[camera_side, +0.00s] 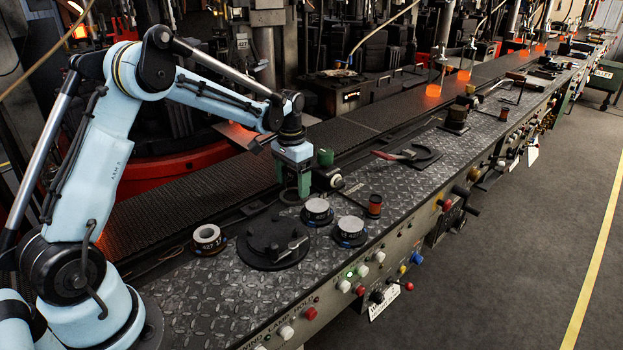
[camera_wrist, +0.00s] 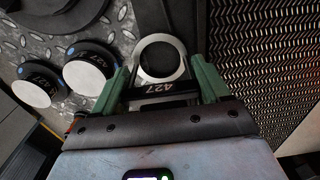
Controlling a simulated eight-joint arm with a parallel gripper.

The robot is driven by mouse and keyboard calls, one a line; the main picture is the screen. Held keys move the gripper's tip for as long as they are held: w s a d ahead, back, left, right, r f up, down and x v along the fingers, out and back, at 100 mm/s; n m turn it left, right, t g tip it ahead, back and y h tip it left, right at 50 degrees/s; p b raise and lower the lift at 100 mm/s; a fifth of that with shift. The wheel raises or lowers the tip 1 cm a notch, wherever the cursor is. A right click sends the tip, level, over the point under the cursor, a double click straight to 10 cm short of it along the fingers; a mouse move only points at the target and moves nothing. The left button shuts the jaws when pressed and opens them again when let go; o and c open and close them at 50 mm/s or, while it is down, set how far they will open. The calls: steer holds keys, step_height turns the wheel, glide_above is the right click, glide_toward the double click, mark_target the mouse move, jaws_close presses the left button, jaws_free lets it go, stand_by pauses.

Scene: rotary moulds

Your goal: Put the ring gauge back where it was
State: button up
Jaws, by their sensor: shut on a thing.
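A ring gauge (camera_wrist: 160,80), with a pale round rim, an open middle and a dark side numbered 427, sits between my gripper's green fingers in the wrist view. My gripper (camera_wrist: 158,68) is shut on it, one finger at each side. In the side view my gripper (camera_side: 294,188) points down over the far side of the treadplate bench, and the held ring is mostly hidden by the fingers. I cannot tell whether the ring touches the surface below. Another pale-topped ring (camera_side: 207,234) with a number on its side lies on the bench to the left.
Two white-topped round gauges (camera_side: 317,207) (camera_side: 350,225) stand near my gripper. A black round plate with a handle (camera_side: 272,241) lies left of them. A copper-coloured cylinder (camera_side: 375,205) and tongs (camera_side: 408,156) lie to the right. A dark conveyor (camera_side: 377,119) runs behind.

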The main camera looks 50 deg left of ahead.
mark_target(293, 173)
steer(key=shift+f, duration=0.15)
steer(key=o, duration=1)
steer(key=shift+o, duration=0.2)
step_height(293, 173, up, 12)
steer(key=shift+f, duration=0.2)
steer(key=s+d+r+t, duration=0.4)
steer(key=s+d, duration=0.4)
steer(key=s, duration=0.1)
steer(key=s+d+f+t, duration=0.3)
steer(key=s+d+f, duration=0.1)
steer(key=s, duration=0.4)
steer(key=shift+s+d, duration=0.15)
steer(key=shift+d, duration=0.15)
